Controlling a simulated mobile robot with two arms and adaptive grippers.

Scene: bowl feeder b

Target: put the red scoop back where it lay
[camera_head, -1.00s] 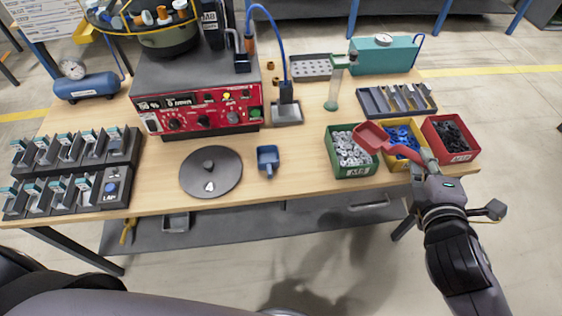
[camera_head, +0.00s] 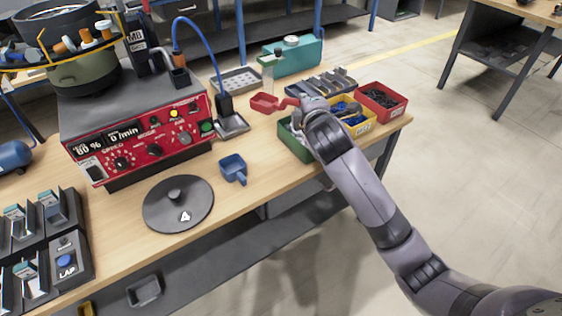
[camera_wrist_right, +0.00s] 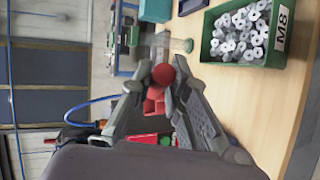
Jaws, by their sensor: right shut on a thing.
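The red scoop (camera_head: 266,103) is held by its handle in my right gripper (camera_head: 308,104). In the head view its bowl points left, behind the green bin (camera_head: 291,143) and right of the grey pad under the blue hose. How high it is above the table is hard to tell. In the right wrist view the red scoop (camera_wrist_right: 158,100) shows between the two fingers of my right gripper (camera_wrist_right: 163,88), with the round handle end nearest. My forearm hides part of the green bin. My left gripper is not in view.
The yellow bin (camera_head: 368,124) and red bin (camera_head: 382,113) stand right of the green bin. A blue scoop (camera_head: 233,168) and a dark round lid (camera_head: 178,213) lie nearer the front. A perforated tray (camera_head: 236,81) and teal box (camera_head: 293,61) stand behind.

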